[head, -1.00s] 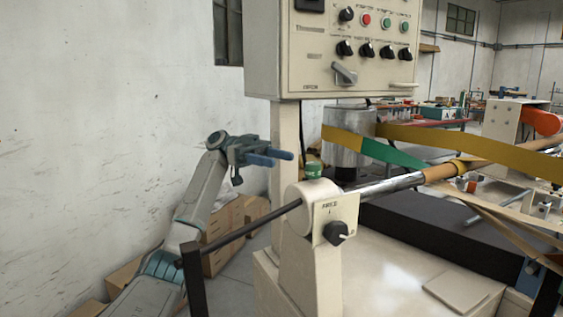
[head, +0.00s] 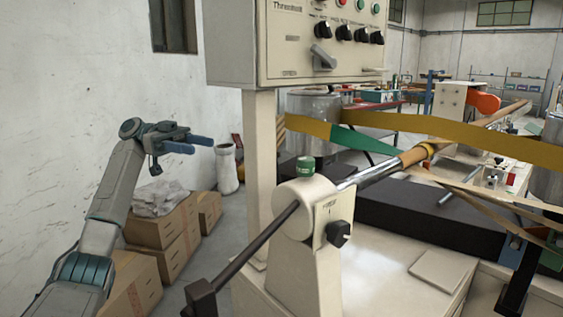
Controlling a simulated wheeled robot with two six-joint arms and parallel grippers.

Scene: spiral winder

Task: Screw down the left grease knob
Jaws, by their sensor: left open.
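The left grease knob (head: 306,167) is a small green cap on top of the cream bearing housing (head: 296,208) at the near end of the winder's shaft. My left gripper (head: 202,145) is open and empty. It is in the air left of the knob and a little higher in the picture, pointing right, clear of the cream post. Nothing hides the knob. My right gripper is not in view.
A cream control panel (head: 292,44) hangs above on a post (head: 262,150) between my left gripper and the knob in the picture. A dark bar (head: 262,236) sticks out from the housing. Cardboard boxes (head: 160,230) stand on the floor at left. Yellow and green belts (head: 460,140) run to the right.

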